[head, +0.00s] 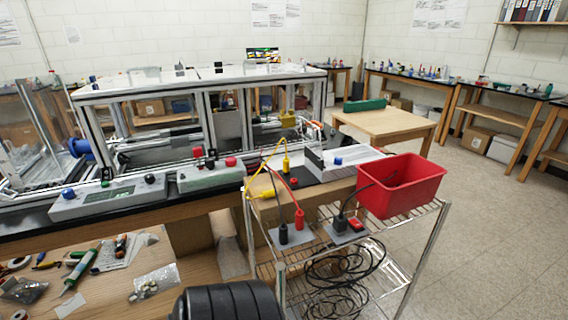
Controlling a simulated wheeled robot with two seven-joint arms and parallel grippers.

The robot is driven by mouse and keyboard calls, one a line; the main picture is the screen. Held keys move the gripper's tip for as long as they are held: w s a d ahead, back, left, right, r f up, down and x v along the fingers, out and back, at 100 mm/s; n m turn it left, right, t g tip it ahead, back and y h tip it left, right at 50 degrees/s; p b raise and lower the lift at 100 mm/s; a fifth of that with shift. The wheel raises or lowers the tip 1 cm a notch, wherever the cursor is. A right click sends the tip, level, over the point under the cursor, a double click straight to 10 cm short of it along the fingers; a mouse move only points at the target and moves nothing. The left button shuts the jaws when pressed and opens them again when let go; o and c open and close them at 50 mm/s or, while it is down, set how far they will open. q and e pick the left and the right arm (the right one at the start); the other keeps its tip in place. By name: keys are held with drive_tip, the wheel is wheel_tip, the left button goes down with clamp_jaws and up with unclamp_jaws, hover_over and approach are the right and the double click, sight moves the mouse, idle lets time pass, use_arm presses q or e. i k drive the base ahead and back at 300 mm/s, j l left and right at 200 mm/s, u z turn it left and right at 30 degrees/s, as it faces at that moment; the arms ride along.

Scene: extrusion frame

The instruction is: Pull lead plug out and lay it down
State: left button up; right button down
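Several lead plugs show around the wire cart and bench edge. A yellow plug (286,163) stands upright with a yellow lead looping to its left. A black plug (283,233) and a red plug (300,217) stand upright close together on a grey plate (276,241) on the cart. Another black plug (340,223) stands on a second grey plate at their right, its black lead running up toward the red bin. Whether each plug is seated in a socket is too small to tell. Neither of my grippers is in view.
A red bin (408,190) sits on the wire cart (424,233), with coiled black cable (345,278) below. Grey control boxes (108,199) line the bench before the extrusion frame (205,85). Tools lie at lower left. The floor at right is clear.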

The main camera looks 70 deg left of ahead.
sight(286, 161)
drive_tip(key=k+j, duration=0.15)
drive_tip(key=j, duration=0.2)
drive_tip(key=k+j, duration=0.2)
drive_tip(key=j, duration=0.2)
drive_tip(key=k+j, duration=0.15)
drive_tip(key=j, duration=0.2)
drive_tip(key=k+j, duration=0.2)
drive_tip(key=j, duration=0.2)
drive_tip(key=k+j, duration=0.15)
drive_tip(key=j, duration=0.2)
